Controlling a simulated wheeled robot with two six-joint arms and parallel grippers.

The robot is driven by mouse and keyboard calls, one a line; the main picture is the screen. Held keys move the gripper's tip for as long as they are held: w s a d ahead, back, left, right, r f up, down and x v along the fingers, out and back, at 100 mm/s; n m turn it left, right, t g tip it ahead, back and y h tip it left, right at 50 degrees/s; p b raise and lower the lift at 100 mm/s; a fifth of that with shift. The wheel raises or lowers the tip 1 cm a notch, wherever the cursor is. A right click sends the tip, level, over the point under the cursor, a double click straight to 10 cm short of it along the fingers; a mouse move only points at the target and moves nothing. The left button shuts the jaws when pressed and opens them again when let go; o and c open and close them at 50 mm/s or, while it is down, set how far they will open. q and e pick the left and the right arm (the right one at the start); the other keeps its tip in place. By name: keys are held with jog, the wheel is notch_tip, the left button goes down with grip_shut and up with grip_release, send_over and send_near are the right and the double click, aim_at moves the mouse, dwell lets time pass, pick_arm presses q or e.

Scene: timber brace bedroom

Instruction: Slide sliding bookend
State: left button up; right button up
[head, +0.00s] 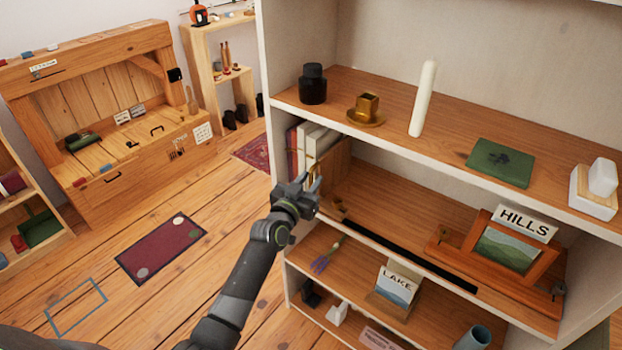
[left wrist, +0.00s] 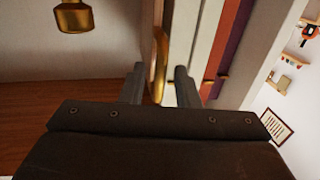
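The sliding bookend (head: 336,166) is a wooden panel on the middle shelf, upright against the right side of a row of books (head: 304,150). In the left wrist view its edge (left wrist: 149,40) shows, with a curved brass handle (left wrist: 162,55) beside the books (left wrist: 207,40). My left gripper (head: 314,184) is at the shelf's left front, by the bookend. In the left wrist view its two fingers (left wrist: 160,84) are apart, with the handle's lower end in line with the gap. I cannot tell whether they touch it. My right gripper is not in view.
A black strip (head: 410,256) runs along the middle shelf's front. A small brass piece (head: 339,207) is at its left end. A wooden stand with a HILLS sign (head: 525,222) is at the right. The shelf between is mostly clear. A white side wall (head: 270,110) borders the left.

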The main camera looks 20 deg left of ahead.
pick_arm(q)
jog(key=shift+w, duration=0.6)
jog(key=shift+c, duration=0.4)
grip_shut()
jog(key=shift+d, duration=0.1)
